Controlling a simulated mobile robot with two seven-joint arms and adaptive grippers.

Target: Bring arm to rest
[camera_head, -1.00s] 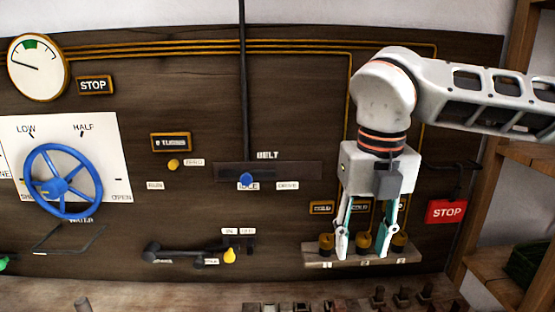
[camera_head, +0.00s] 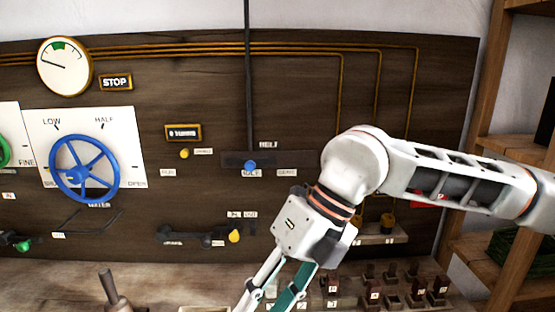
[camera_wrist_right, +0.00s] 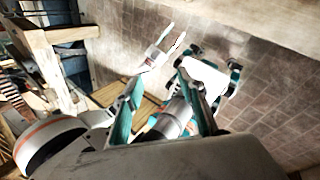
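In the head view my right arm (camera_head: 450,178) comes in from the right, bent at the elbow. Its gripper (camera_head: 270,295) points down and left in front of the panel's lower part, with the fingertips cut off by the bottom edge. In the right wrist view the right gripper (camera_wrist_right: 163,108) has its fingers wide apart with nothing between them. Parts of my own base and the tiled floor show beyond them. The left arm is outside the head view.
The dark panel (camera_head: 300,110) carries a blue wheel (camera_head: 83,168), a gauge (camera_head: 64,66), a belt lever with a blue knob (camera_head: 250,165) and a yellow-knobbed lever (camera_head: 235,236). Several small blocks (camera_head: 392,300) stand on the bench below. Wooden shelves (camera_head: 500,250) flank the right side.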

